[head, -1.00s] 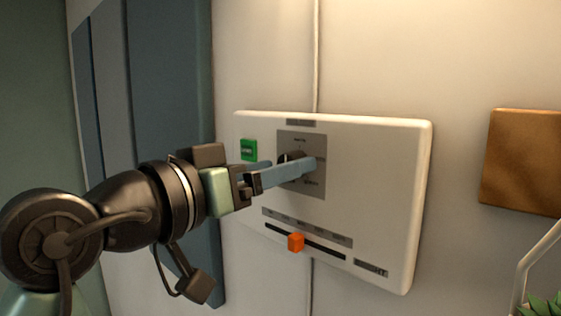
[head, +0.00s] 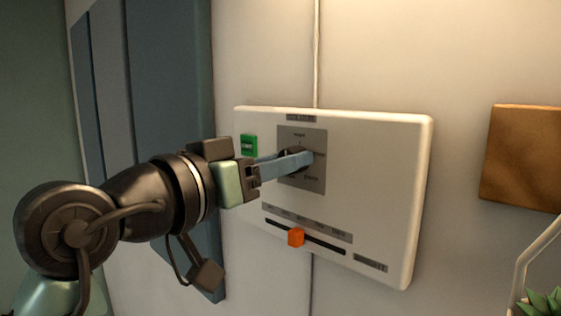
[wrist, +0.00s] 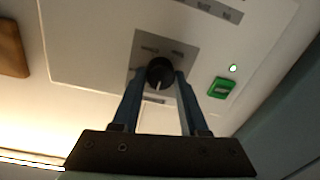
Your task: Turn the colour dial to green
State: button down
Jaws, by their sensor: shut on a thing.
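The colour dial is a round black knob on a grey plate in the white wall panel (head: 385,190). In the wrist view the dial (wrist: 160,70) sits between the two blue fingers of my gripper (wrist: 160,77), with a white pointer line facing toward the gripper's base. My gripper (head: 300,158) is shut on the dial, which the fingers mostly hide in the head view. Small labels surround the dial on the grey plate (head: 315,138); they are too small to read.
A green button (head: 248,146) sits at the panel's upper left; a small whitish dot (wrist: 233,68) is beside it in the wrist view. An orange slider (head: 296,237) is below the dial. A brown board (head: 522,157) hangs to the right, above a plant (head: 541,303).

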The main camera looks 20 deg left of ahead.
jog(key=m+b, duration=0.5)
jog(key=m, duration=0.4)
jog(key=m+h+b, duration=0.1)
jog(key=m+b, duration=0.3)
jog(key=m, duration=0.6)
jog(key=m+b, duration=0.5)
jog(key=m, duration=0.4)
jog(key=shift+f+m+h+b, duration=0.25)
jog(key=shift+m+h+b, duration=0.05)
dwell(0.3)
jog(key=shift+c, duration=2.2)
grip_release()
